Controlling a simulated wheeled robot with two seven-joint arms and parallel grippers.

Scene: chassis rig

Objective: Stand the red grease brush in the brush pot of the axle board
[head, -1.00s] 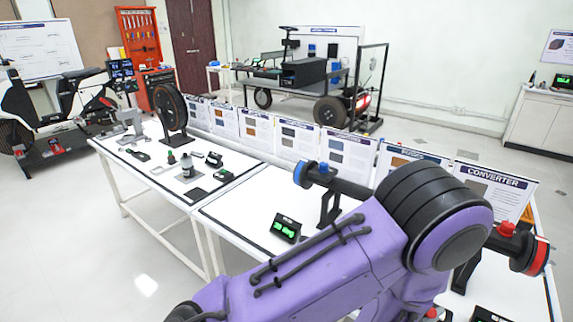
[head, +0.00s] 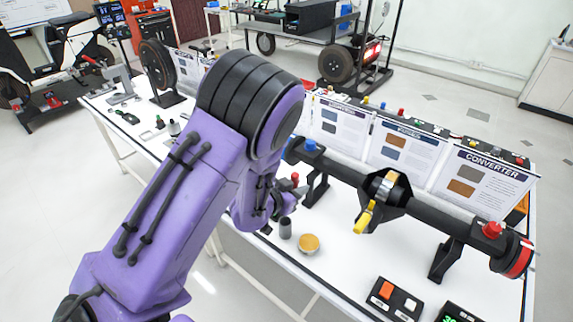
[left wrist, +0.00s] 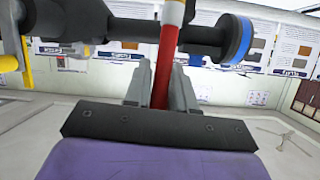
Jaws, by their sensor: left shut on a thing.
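My left gripper (head: 290,192) is shut on the red grease brush (left wrist: 165,65), whose red handle stands between the two grey fingers in the left wrist view. A pale band shows at the top of the handle there. In the head view only a small red end of the brush (head: 295,178) shows, near the fingers. A small dark grey cylinder (head: 285,229), which looks like the brush pot, stands on the white table just below the gripper. The brush is apart from it. My right gripper is in neither view.
A dark axle (head: 340,172) on stands runs across behind the gripper, with blue and red end rings and a yellow handle (head: 364,219). A round orange-topped tin (head: 309,243) sits beside the cylinder. A button box (head: 394,299) stands front right. Sign panels (head: 403,150) line the back.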

